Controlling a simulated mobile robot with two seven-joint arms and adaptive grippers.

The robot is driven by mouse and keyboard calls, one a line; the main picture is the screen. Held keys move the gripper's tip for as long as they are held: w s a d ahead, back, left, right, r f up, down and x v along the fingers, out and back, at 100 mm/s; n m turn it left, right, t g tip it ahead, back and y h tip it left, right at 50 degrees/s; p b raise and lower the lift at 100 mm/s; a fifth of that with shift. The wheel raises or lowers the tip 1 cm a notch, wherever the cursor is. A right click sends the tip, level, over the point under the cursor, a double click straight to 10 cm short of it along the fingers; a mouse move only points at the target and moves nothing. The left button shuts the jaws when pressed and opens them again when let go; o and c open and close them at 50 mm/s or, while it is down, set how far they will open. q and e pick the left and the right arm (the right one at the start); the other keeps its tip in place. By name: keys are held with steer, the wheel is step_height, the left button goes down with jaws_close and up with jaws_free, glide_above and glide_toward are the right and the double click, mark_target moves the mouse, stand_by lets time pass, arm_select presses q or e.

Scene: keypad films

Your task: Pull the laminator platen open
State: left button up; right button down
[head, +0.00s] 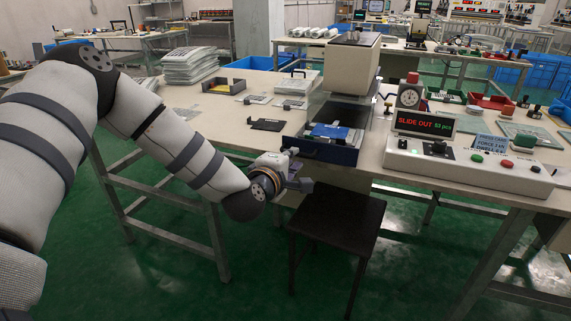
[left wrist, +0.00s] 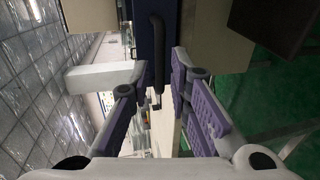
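The laminator (head: 352,68) stands on the bench with a pale upper housing. Its platen (head: 338,156) is a dark blue drawer front at the bench edge, with a blue and white film stack (head: 328,132) on top. My left gripper (head: 296,172) is at the left end of that front, its fingers apart. In the left wrist view, the platen's black bar handle (left wrist: 157,48) lies between the open purple-padded fingers (left wrist: 160,68), with gaps visible on both sides. My right gripper is in neither view.
A display reading "SLIDE OUT" (head: 424,123) and a button console (head: 470,165) stand right of the laminator. A dark stool (head: 335,215) is below the platen.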

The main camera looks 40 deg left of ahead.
arm_select(q)
steer(key=v, duration=0.7)
